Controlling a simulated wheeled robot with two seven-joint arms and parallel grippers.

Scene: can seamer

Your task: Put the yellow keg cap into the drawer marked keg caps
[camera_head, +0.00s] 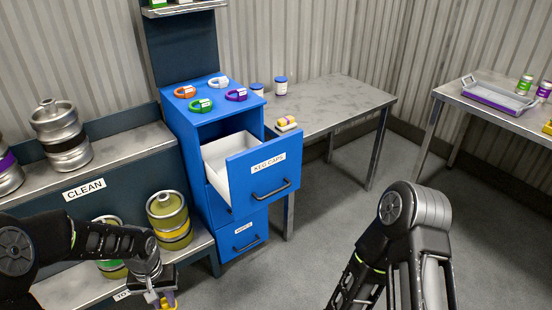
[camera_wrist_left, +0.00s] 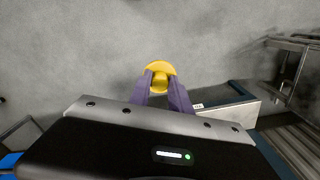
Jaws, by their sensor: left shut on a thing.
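The yellow keg cap (camera_wrist_left: 159,70) is between the purple fingertips of my left gripper (camera_wrist_left: 160,84) in the left wrist view, above the grey floor. In the head view the cap (camera_head: 170,302) shows at the bottom edge, partly cut off, with my left gripper (camera_head: 160,298) shut on it, low in front of the shelf. The blue drawer marked KEG CAPS (camera_head: 265,172) is pulled open, up and to the right of my left gripper. Its white inside looks empty where I can see it. My right arm shows, but its gripper is out of view.
The blue cabinet (camera_head: 205,130) carries several coloured rings on top, with a closed lower drawer (camera_head: 245,234). Kegs stand on the shelf marked CLEAN (camera_head: 120,161) and the level below. A grey table (camera_head: 335,103) stands right of the cabinet. Open floor lies in front.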

